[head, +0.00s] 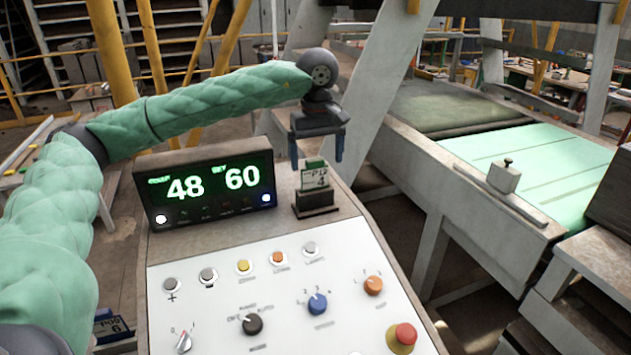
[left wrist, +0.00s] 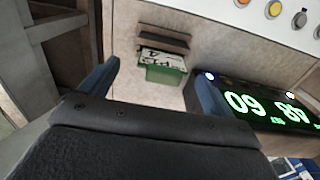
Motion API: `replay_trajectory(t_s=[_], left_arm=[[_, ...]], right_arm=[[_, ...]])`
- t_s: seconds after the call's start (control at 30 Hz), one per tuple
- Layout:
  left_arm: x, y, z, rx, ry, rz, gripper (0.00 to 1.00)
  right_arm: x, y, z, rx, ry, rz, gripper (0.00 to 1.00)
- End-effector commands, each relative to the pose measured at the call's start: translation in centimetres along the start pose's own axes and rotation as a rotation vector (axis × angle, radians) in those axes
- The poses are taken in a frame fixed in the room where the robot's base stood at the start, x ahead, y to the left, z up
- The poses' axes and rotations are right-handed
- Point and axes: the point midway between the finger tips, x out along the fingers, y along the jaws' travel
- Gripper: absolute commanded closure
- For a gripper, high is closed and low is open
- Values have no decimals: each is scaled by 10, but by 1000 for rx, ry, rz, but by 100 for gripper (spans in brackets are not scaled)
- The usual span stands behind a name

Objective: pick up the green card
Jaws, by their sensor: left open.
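The green card (head: 315,175) is white with a green top edge and black print showing a 4. It stands upright in a small dark holder (head: 315,199) on the console, right of the digital display. My left gripper (head: 317,162) is open above the card, its blue fingers pointing down. In the left wrist view the card (left wrist: 161,65) and its holder (left wrist: 163,38) lie beyond the gap between the fingers. I cannot tell whether the fingers reach either side of the card. My right gripper is not in view.
The display (head: 205,187) reads 48 and 60, close left of the holder. The white control panel (head: 290,305) has several buttons and knobs, with a red button (head: 403,338) at lower right. A conveyor (head: 530,165) stands at right.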

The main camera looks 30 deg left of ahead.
Motion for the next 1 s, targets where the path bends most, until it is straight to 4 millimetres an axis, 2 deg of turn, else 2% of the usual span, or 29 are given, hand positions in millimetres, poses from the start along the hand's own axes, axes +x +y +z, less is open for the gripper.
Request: replay_trajectory(t_s=[0.23, 0.33, 0.6, 0.67, 0.87, 1.0], left_arm=[[31, -6, -3, -1, -1, -2, 11], [42, -6, -2, -1, -1, 0, 11], [47, -5, -2, -1, -1, 0, 11], [47, -5, -2, -1, -1, 0, 21], [46, -5, -2, -1, -1, 0, 59], [46, -5, -2, -1, -1, 1, 60]], right_arm=[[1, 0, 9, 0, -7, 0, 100], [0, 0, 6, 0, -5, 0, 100], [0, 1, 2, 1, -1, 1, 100], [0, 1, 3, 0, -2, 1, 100], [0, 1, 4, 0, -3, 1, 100], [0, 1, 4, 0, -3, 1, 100]])
